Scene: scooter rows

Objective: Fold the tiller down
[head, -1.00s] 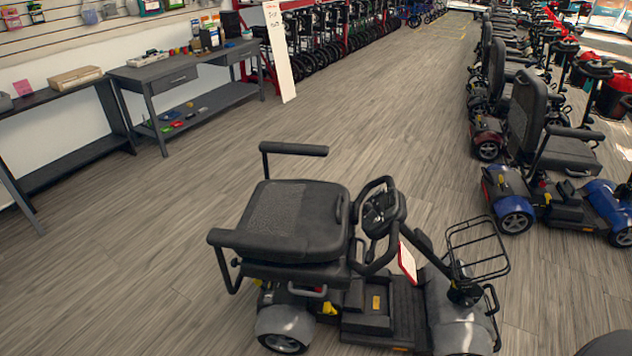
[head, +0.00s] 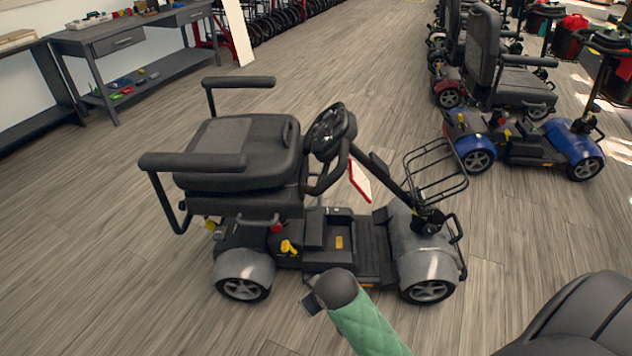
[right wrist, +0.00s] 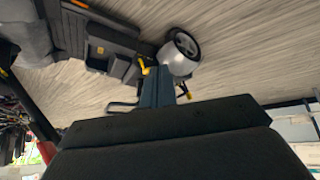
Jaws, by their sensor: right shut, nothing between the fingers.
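The grey scooter (head: 330,240) stands in the middle of the head view, its front to the right. Its tiller (head: 395,185) slopes up and back from the front, and its looped handlebar (head: 330,130) is beside the folded seat (head: 240,150). A yellow lever (head: 289,248) sits low on the near side. My right gripper (head: 312,302) is low in front of this side, partly hidden by my wrist. In the right wrist view its fingers (right wrist: 158,88) are shut and empty, near a yellow lever (right wrist: 147,67) in the picture; contact cannot be told. My left gripper is out of view.
A wire basket (head: 435,175) is at the scooter's front. A blue scooter (head: 525,140) and others stand in a row at the upper right. A dark rounded seat (head: 575,320) is at the lower right. Grey tables (head: 120,40) line the left wall. The floor at left is clear.

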